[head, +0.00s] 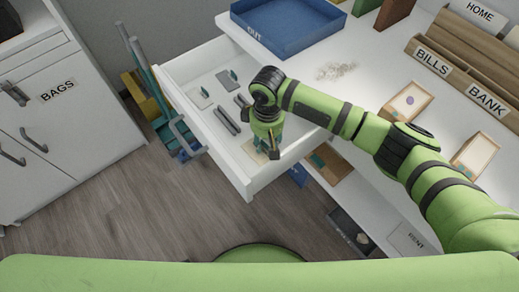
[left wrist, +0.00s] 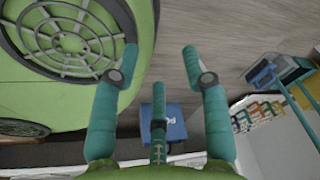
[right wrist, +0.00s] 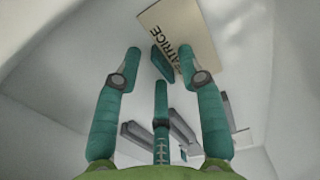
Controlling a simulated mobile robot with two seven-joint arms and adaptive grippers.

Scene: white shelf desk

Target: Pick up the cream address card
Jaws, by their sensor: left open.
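The cream address card (right wrist: 190,30) lies in the open drawer (head: 248,182), with dark lettering ending in "ATRICE" partly readable in the right wrist view. A small teal tab (right wrist: 162,62) stands at the card's edge. In the head view, a cream edge of the card (head: 252,150) shows beside my right gripper (head: 268,152). My right gripper (right wrist: 160,54) is open above the card, its fingertips on either side of the teal tab; contact cannot be told. My left gripper (left wrist: 160,56) is open and empty over the floor, away from the drawer.
Other tabbed cards (head: 200,98) and grey bars (head: 226,120) lie farther back in the drawer. The drawer walls stand close around my right gripper. A blue OUT tray (head: 285,25) and letter holders (head: 460,75) stand on the desk. A blue bin (left wrist: 170,122) is below my left gripper.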

